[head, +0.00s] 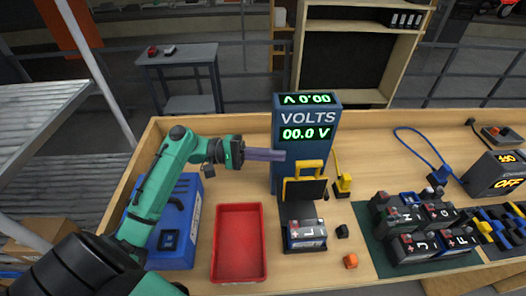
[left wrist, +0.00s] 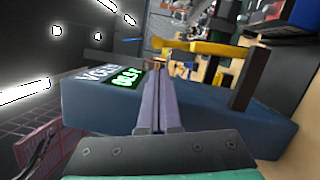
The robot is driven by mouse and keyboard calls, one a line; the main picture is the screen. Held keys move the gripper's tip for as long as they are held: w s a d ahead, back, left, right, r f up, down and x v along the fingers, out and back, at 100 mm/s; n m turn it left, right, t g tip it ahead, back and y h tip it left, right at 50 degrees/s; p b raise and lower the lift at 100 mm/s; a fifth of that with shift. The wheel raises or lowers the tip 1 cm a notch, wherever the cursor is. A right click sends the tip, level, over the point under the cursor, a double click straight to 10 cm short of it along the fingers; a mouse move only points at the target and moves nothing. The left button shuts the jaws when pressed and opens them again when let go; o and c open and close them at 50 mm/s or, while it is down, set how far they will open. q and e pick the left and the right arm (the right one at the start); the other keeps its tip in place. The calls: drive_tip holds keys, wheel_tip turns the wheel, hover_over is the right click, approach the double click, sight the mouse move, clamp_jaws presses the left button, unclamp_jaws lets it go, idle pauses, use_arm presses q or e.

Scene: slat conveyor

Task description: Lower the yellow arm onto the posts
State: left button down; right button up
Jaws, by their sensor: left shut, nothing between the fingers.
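The yellow arm (head: 309,165) stands raised at the front of the blue volts meter (head: 308,118), above a dark plate. It also shows in the left wrist view (left wrist: 200,47). A battery marked L (head: 305,234) sits on the dark bed in front of it, its terminals on top. The posts cannot be told apart clearly. My left gripper (head: 281,155) is shut and empty, its fingers pointing right, just left of the yellow arm and close to the meter. In the left wrist view its fingers (left wrist: 158,85) lie together before the meter. My right gripper is out of view.
A red tray (head: 214,274) and a blue case (head: 196,215) lie left of the battery bed. Several batteries (head: 408,250) stand on a green mat at right. A yellow plug (head: 343,184), a black cube and an orange piece lie near the bed. The meter reads 00.0 V.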

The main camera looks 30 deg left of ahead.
sight(306, 182)
use_arm(q)
drive_tip(key=x, duration=0.5)
drive_tip(key=shift+s, duration=0.2)
